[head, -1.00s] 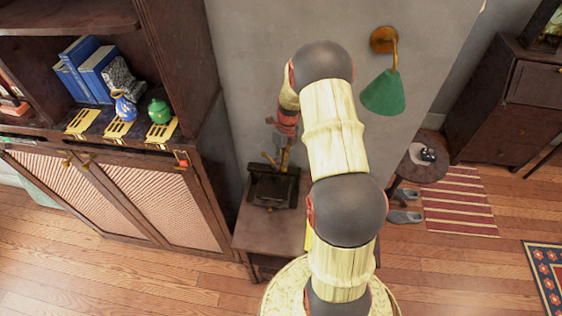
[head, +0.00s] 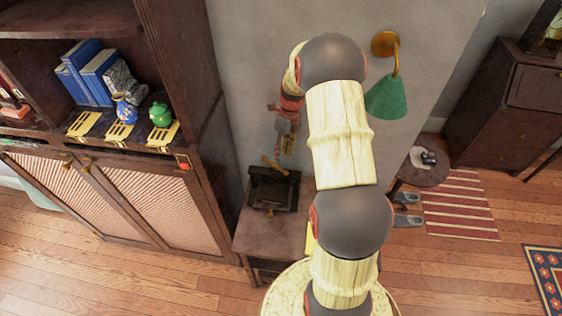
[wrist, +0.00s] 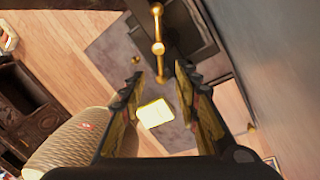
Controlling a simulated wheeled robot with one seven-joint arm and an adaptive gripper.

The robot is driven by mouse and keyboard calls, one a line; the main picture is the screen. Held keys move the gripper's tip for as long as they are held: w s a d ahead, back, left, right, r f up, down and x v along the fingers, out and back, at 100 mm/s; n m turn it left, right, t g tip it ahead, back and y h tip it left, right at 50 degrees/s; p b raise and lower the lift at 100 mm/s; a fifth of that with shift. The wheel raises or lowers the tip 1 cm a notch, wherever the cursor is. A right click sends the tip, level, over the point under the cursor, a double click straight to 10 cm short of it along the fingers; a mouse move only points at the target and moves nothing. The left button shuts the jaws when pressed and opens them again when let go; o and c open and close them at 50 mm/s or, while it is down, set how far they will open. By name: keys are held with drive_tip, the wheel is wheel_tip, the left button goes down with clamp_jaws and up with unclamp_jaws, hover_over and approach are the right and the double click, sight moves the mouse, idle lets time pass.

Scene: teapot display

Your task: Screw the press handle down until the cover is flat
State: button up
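The dark press (head: 262,190) stands on a small wooden table. Its brass handle (head: 273,165) sticks up on top. In the wrist view the handle (wrist: 158,30) is a bar with round knobs, lying beyond the fingers; its near knob appears between the fingertip lines. My gripper (head: 288,143) hangs above and slightly right of the handle in the head view, with a small gap. In the wrist view my gripper (wrist: 160,71) has its fingers apart with nothing gripped. The press body (wrist: 182,35) shows partly there; I cannot tell whether its cover is flat.
The table (head: 258,236) has bare room in front of the press. A yellow item (wrist: 155,113) lies below the fingers in the wrist view. A tall cabinet (head: 165,200) stands left, a grey wall (head: 250,60) behind. A green lamp (head: 387,95) hangs right of my arm.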

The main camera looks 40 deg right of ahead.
drive_tip(key=r, duration=0.2)
drive_tip(key=d+r, duration=0.1)
drive_tip(key=r, duration=0.2)
drive_tip(key=shift+w+r, duration=0.1)
idle(0.5)
drive_tip(key=s+a+r+n+t+b, duration=0.2)
drive_tip(key=s+a+r+n+b, duration=0.1)
drive_tip(key=s+a+n, duration=0.4)
drive_tip(key=s+a+r+n+t+h+b, duration=0.1)
drive_tip(key=s+a+r+n+b, duration=0.3)
drive_tip(key=a+n, duration=0.8)
drive_tip(key=s+a+r+n+t+h+b, duration=0.1)
drive_tip(key=s+a+r+n+t+b, duration=0.2)
drive_tip(key=n, duration=1.2)
drive_tip(key=shift+s+a+r+b, duration=0.35)
drive_tip(key=shift+s+a+r, duration=1.55)
drive_tip(key=shift+s+a, duration=1.75)
